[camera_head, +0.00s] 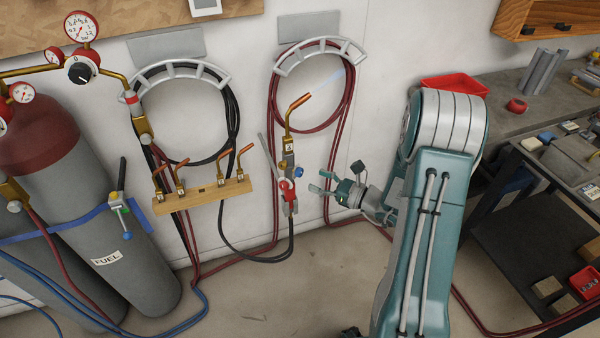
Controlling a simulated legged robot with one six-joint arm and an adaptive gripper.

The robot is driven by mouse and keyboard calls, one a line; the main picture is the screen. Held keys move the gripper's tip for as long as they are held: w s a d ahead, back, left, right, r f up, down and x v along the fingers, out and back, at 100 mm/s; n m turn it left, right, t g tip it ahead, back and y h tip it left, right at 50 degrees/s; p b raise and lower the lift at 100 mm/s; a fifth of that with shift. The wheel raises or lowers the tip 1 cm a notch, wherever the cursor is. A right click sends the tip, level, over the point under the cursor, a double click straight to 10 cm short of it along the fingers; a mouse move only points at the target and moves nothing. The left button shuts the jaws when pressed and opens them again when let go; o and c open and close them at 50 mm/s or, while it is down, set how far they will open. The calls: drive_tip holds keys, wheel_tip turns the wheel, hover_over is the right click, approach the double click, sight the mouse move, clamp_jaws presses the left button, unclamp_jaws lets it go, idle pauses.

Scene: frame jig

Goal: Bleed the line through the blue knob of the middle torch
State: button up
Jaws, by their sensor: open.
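A brass torch (289,150) with a copper tip hangs upright at the wall, in the middle of the view. Its blue knob (298,172) sits on the right side of its body, and a red part (286,186) shows just below. My gripper (316,181) is to the right of the torch and slightly below the blue knob. A small gap shows between fingers and knob.
Hoses loop on a wall hanger (320,47) above the torch. A wooden rack (205,196) with several copper tips is to the left, beside grey cylinders (60,190). A cluttered bench (500,131) stands right.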

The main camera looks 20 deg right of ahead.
sight(299, 173)
drive_tip(key=x, duration=0.6)
clamp_jaws()
